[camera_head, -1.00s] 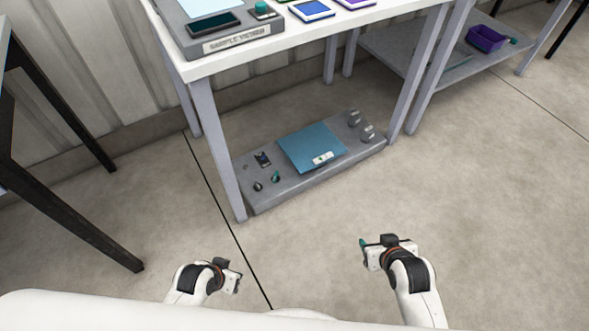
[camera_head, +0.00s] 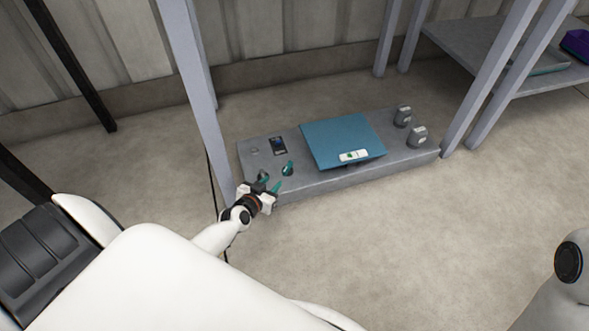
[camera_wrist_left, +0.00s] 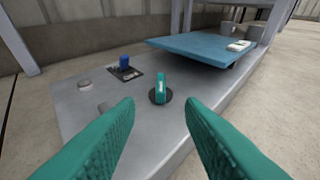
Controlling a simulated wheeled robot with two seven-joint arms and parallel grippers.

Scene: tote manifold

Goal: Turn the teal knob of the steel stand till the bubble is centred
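The steel stand (camera_head: 315,182) is a grey slab low under the table, bearing a blue plate (camera_head: 335,138). On the plate's front edge is a white level (camera_head: 353,156) with a small green window; its bubble is too small to read. The teal knob (camera_head: 288,168) sits on the stand left of the plate. In the left wrist view the teal knob (camera_wrist_left: 160,88) stands upright on a dark disc, beyond and between my fingertips. My left gripper (camera_head: 269,186) is open and empty at the stand's front left, apart from the knob. My right gripper is out of view.
A black panel with a blue piece (camera_wrist_left: 124,64) and a grey button (camera_wrist_left: 84,84) lie left of the knob. A table leg (camera_head: 197,95) rises at the stand's left. The floor in front is clear.

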